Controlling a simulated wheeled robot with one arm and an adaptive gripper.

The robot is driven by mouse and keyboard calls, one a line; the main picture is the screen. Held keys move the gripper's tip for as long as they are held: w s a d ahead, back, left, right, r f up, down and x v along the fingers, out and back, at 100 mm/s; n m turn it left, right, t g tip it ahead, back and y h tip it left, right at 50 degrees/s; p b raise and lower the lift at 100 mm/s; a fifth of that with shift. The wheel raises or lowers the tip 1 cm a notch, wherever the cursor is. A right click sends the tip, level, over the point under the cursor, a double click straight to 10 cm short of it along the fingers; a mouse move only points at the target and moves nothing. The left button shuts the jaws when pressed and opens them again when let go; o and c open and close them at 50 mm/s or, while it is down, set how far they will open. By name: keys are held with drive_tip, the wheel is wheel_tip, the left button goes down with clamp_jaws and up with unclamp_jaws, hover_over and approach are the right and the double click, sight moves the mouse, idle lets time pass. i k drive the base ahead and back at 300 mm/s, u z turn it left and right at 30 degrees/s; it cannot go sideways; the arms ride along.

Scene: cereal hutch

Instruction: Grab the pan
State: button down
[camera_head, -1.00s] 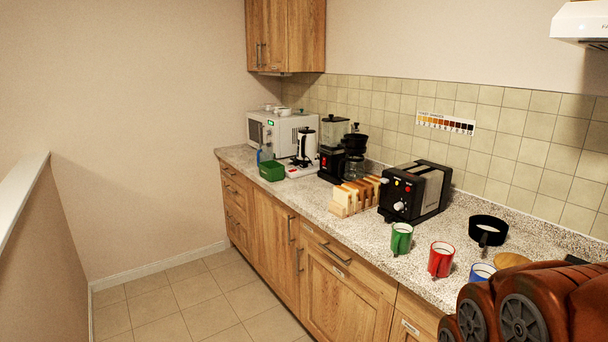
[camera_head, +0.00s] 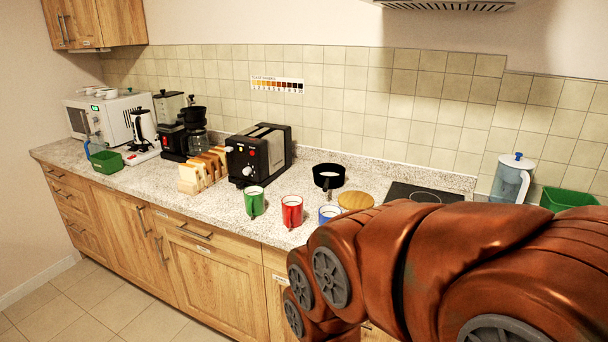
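A black round pan (camera_head: 328,176) stands on the speckled counter, right of the toaster and behind the mugs. Its short handle points toward the front edge of the counter, and its inside looks pale. My brown arm fills the lower right of the view, in front of the counter. My gripper is not in view. Nothing covers the pan.
Green (camera_head: 254,201), red (camera_head: 292,211) and blue-and-white (camera_head: 328,214) mugs stand in front of the pan. A round wooden board (camera_head: 355,201) lies beside it. The toaster (camera_head: 259,154) is left, the black hob (camera_head: 422,194) right. A pitcher (camera_head: 511,178) and green bin (camera_head: 568,200) stand farther right.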

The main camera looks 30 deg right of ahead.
sight(328, 181)
drive_tip(key=k, duration=0.55)
drive_tip(key=u, duration=0.55)
drive_tip(key=i, duration=1.7)
drive_tip(key=z, duration=0.75)
